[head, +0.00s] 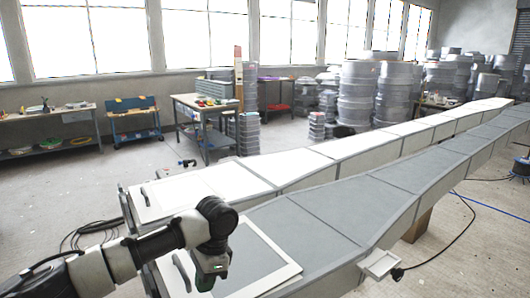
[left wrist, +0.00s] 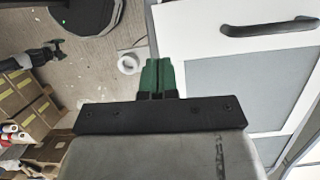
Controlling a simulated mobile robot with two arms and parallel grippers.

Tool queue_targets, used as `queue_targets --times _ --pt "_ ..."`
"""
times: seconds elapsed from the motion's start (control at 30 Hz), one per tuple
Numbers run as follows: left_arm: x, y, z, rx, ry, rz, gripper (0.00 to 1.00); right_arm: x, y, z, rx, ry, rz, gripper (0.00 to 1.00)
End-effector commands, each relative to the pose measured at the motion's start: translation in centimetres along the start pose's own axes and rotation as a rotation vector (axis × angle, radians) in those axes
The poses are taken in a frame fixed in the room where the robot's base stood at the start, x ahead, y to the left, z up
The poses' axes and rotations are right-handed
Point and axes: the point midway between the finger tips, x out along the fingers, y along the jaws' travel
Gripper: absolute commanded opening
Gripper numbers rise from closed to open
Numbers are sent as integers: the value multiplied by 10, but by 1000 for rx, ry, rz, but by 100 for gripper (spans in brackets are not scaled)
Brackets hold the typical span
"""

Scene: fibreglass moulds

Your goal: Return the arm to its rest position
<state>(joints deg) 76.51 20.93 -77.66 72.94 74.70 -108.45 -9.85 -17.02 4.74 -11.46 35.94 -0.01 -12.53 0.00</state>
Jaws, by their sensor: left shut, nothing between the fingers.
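My left arm comes in from the lower left of the head view, and its green-tipped gripper (head: 207,277) hangs over the near end of the grey mould (head: 330,213). In the left wrist view the two green fingers (left wrist: 161,78) are together with nothing between them. A white panel with a dark handle (left wrist: 268,27) lies beside the fingers in that view. In the head view a dark handle (head: 181,272) shows just left of the gripper.
A second, white mould (head: 240,180) runs alongside the grey one. Workbenches (head: 205,118) stand at the back left. Stacks of grey drums (head: 358,95) stand behind the moulds. A dark cable (head: 440,250) lies on the floor at right. Cardboard boxes (left wrist: 25,95) show in the left wrist view.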

Motion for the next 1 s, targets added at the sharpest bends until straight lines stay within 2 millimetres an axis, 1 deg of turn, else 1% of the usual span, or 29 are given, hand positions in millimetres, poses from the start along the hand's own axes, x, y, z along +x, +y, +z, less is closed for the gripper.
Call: queue_targets --times 0.03,0.17,0.27,0.37,0.47,0.5,0.6,0.7,0.77,0.87,0.97,1.0 --pt "9 9 -5 18 8 6 0 0 0 0 0 -1 0 82" --pt "31 30 -18 59 44 15 0 0 0 -1 0 0 0 82" --pt "50 52 -29 90 83 26 0 0 -1 1 1 -3 -1 82" --pt "69 79 -40 117 139 41 0 0 -2 4 1 -8 -3 82" --pt "90 112 -50 134 221 64 0 0 -4 7 2 -14 -5 82" --pt "99 127 -53 132 265 76 0 0 -4 8 2 -15 -6 82" --pt "115 160 -54 96 378 105 0 0 -5 7 2 -15 -6 82" --pt "128 185 -48 18 481 131 0 0 -4 7 2 -14 -6 82" --pt "135 196 -40 -47 536 141 0 0 -4 6 2 -13 -6 82" --pt "148 208 -20 -182 607 148 0 0 -4 6 2 -13 -6 82" --pt "162 214 10 -338 647 137 0 0 -4 6 2 -13 -5 82" --pt "167 215 22 -396 653 127 0 0 -4 6 2 -13 -5 82"
